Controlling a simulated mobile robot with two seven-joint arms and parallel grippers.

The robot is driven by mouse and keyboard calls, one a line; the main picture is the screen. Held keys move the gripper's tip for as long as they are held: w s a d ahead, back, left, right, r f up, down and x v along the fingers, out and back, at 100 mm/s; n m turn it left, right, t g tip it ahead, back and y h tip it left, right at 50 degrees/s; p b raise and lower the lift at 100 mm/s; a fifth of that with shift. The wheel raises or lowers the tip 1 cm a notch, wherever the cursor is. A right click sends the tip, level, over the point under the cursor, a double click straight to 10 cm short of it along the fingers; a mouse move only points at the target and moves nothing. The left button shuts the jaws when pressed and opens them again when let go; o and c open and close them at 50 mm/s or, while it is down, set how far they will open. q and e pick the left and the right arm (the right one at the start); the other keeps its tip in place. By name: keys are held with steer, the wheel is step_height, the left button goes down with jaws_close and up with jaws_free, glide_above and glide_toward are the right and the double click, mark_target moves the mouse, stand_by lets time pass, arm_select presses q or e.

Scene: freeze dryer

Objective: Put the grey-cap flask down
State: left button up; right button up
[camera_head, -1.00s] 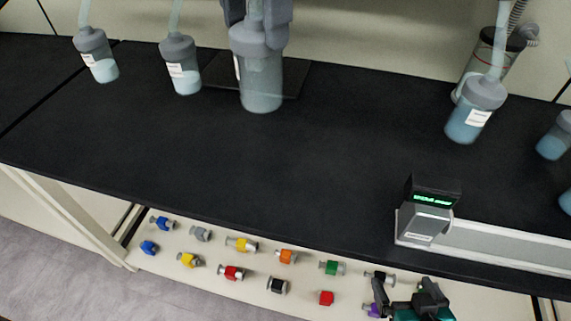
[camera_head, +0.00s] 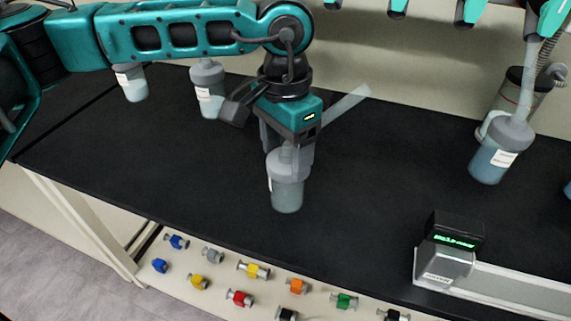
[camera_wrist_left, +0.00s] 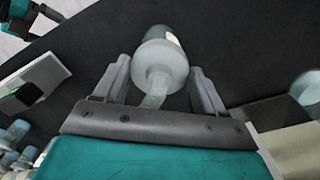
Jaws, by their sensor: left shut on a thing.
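The grey-cap flask (camera_head: 287,190) is upright at the middle of the black bench, with a grey cap and a translucent body. My left gripper (camera_head: 287,150) comes down from above and is shut on it around the cap. I cannot tell whether its base touches the bench. In the left wrist view the flask (camera_wrist_left: 160,55) sits between the two fingers (camera_wrist_left: 158,78), its spout pointing toward the palm. Part of my right arm, teal and black, shows at the upper left corner of the wrist view; its jaws are not clear.
A device with a green display (camera_head: 452,240) stands at the front right. Coloured valves (camera_head: 240,298) line the front panel. The bench around the held flask is clear.

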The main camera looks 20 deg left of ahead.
mark_target(286, 167)
arm_select(q)
steer(key=shift+f, duration=1.75)
steer(key=shift+f, duration=0.2)
steer(key=o, duration=1.3)
steer(key=shift+c, duration=0.2)
steer(key=shift+r, duration=0.1)
steer(key=shift+r, duration=0.25)
step_height(286, 167, up, 12)
steer(key=shift+f, duration=0.15)
